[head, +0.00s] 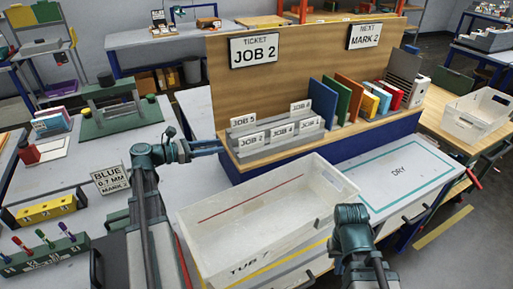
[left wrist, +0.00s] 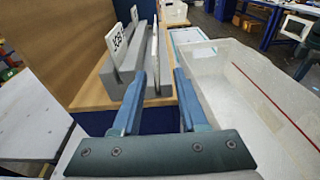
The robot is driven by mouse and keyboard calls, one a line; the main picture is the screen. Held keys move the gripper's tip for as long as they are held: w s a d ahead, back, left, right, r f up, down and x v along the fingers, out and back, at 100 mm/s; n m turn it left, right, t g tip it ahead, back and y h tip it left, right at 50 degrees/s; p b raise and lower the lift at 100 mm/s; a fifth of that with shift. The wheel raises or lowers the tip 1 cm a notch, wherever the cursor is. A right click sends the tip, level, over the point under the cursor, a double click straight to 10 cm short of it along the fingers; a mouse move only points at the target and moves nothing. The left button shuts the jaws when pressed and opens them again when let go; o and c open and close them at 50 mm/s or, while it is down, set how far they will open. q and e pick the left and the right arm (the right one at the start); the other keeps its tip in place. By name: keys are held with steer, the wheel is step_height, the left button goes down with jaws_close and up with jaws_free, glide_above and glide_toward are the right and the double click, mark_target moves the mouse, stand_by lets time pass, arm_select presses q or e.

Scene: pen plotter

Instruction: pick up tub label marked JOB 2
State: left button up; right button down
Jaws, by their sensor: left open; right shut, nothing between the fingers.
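The white label marked JOB 2 (head: 251,141) stands upright at the left end of the front row of the grey label rack (head: 265,155). My left gripper (head: 218,147) is open just left of that label, its blue fingers pointing at the rack. In the left wrist view, a white label seen nearly edge-on (left wrist: 155,45), probably JOB 2, stands beyond the open fingers (left wrist: 163,75), with nothing gripped. My right gripper (head: 352,216) is over the front right of the tub; its fingertips are hidden in the head view.
The translucent tub (head: 190,222) is in front of the rack. A wooden back panel (head: 300,65) rises behind. The DRY area (head: 398,172) is bare.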

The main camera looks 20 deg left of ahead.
arm_select(q)
steer(key=w+f, duration=0.1)
steer(key=b, duration=0.2)
glide_toward(252, 140)
steer(key=x, duration=0.4)
steer(key=shift+w+d+f, duration=0.1)
steer(key=shift+w+f, duration=0.15)
steer(key=shift+w, duration=0.05)
arm_select(e)
steer(key=shift+w+f, duration=0.35)
steer(key=shift+f, duration=0.3)
steer(key=shift+w+f, duration=0.3)
steer(key=shift+f, duration=0.3)
arm_select(q)
steer(key=x, duration=0.5)
steer(key=shift+w+d+b, duration=0.2)
steer(key=shift+w+b, duration=0.05)
steer(key=shift+b, duration=0.1)
jaws_close()
arm_select(e)
steer(key=shift+f, duration=0.4)
